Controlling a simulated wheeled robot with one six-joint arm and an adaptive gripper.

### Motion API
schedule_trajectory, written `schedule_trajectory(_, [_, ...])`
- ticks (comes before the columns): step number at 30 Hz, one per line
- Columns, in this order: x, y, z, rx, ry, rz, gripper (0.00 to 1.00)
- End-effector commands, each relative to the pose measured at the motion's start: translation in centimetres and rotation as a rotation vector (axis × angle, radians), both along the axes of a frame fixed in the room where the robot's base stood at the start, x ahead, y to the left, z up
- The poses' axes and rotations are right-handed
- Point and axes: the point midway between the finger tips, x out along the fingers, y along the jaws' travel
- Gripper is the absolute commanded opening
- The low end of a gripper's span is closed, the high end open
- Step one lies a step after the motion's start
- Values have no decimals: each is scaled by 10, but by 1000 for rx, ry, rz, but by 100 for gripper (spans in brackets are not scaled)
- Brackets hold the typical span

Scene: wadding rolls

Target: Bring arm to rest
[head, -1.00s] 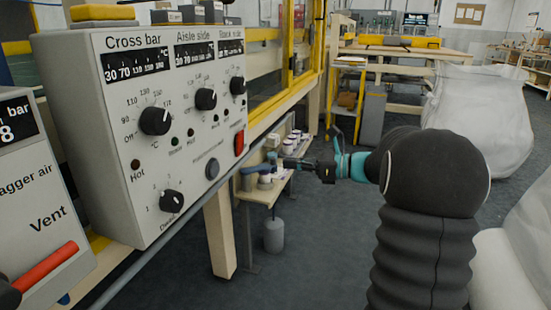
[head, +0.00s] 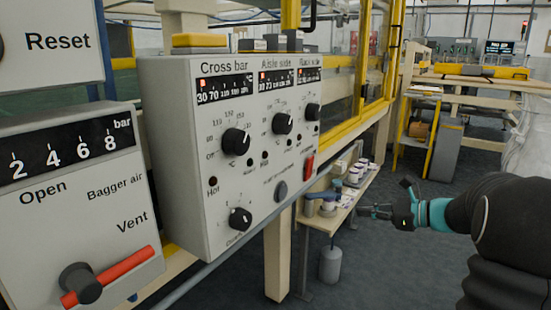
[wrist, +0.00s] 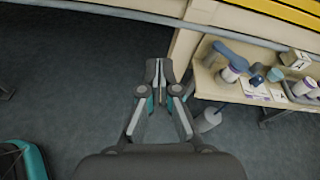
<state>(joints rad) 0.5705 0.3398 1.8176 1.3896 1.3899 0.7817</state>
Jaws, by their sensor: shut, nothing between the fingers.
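My gripper (head: 366,210) is at the right of the head view, at the end of my dark arm with its teal band. It is held out in front of a small bench and holds nothing. In the wrist view my gripper (wrist: 158,68) has its fingertips together over the dark floor. The small bench lies to the right of the fingers there, apart from them.
A grey control box (head: 185,160) with knobs stands left of my arm. A panel with a red lever (head: 110,277) is nearer at left. The small bench (wrist: 218,88) carries cups and a blue-handled tool (wrist: 237,56). A grey cylinder (head: 330,265) stands below. Floor at right is open.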

Motion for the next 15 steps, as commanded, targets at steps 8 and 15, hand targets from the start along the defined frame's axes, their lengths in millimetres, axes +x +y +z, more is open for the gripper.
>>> schedule_trajectory(8, [-78,17,-75,-509,-38,262,0])
schedule_trajectory(15, [-160,40,-81,-952,-172,624,0])
